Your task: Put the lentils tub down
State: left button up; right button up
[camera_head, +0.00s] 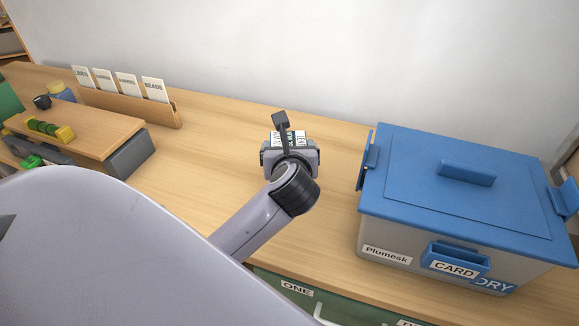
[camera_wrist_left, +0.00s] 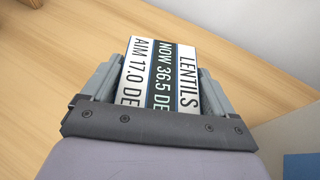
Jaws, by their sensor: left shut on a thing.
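The lentils tub (camera_wrist_left: 188,70) is between the fingers of my left gripper (camera_wrist_left: 158,88). Its face shows the labels "LENTILS", "NOW 36.5 DE" and "AIM 17.0 DE". In the head view the tub (camera_head: 300,137) shows only as a small labelled patch beyond my left gripper (camera_head: 289,147), mostly hidden by the gripper and wrist. The gripper is shut on the tub, over the wooden worktop (camera_head: 215,150). I cannot tell whether the tub touches the worktop. My right gripper is out of view.
A grey box with a blue lid (camera_head: 420,165), labelled "Plumesk" and "CARD", stands at the right. A wooden rack of label cards (camera_head: 130,103) stands at the back left, with a small wooden platform (camera_head: 85,130) before it. The worktop around the gripper is bare. A wall runs behind.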

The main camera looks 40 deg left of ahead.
pick_arm(q)
jog(key=shift+f, duration=2.35)
jog(key=shift+f+b, duration=0.1)
jog(key=shift+b, duration=0.25)
jog(key=o, duration=1.1)
